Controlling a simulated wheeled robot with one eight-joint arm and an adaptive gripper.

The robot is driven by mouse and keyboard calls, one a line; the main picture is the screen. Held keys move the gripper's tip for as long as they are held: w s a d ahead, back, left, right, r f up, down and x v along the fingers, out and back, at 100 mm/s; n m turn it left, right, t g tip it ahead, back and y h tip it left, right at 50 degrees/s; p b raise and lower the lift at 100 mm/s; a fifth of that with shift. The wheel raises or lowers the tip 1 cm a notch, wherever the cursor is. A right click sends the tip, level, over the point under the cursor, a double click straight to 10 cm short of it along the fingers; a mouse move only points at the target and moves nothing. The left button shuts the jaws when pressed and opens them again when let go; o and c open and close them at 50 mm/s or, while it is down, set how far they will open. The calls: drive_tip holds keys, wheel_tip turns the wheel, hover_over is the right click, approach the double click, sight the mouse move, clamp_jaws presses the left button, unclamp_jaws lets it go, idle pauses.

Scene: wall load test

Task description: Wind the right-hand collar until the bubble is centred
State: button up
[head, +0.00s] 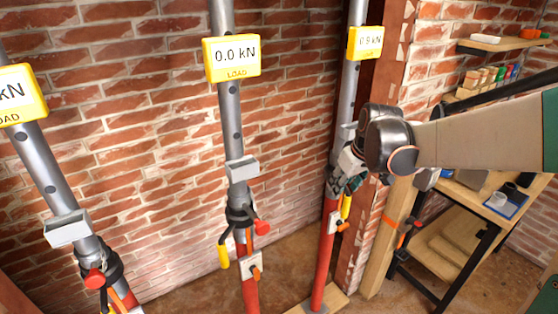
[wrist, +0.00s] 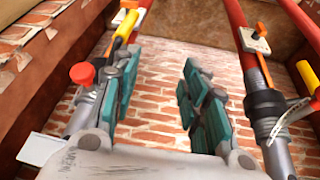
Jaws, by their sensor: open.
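Three grey steel props with red lower tubes stand before the brick wall. The right-hand prop (head: 325,255) carries a yellow load display (head: 365,42) that seems to read 0.9 kN. My gripper (head: 345,182) is at its collar, which is largely hidden behind the fingers; a yellow handle (head: 346,206) shows just below. In the wrist view my gripper (wrist: 160,100) is open, its teal pads apart with only brick wall seen between them. A collar with a red knob (wrist: 82,74) and yellow handle (wrist: 126,25) lies beside the left finger. No bubble can be made out.
The middle prop's display (head: 231,58) reads 0.0 kN; its collar (head: 240,214) has a red knob and yellow handle. The left prop's display (head: 18,95) is cut off. A timber post and a workbench (head: 480,205) stand right, below shelves (head: 505,45).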

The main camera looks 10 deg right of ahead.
drive_tip(key=m, duration=0.1)
approach(344, 206)
drive_tip(key=w+b+x, duration=0.1)
drive_tip(key=b+x, duration=0.2)
drive_tip(key=x, duration=0.9)
drive_tip(key=shift+w+d+b, duration=0.2)
drive_tip(key=shift+d+b, duration=0.2)
drive_tip(key=shift+d, duration=0.05)
clamp_jaws()
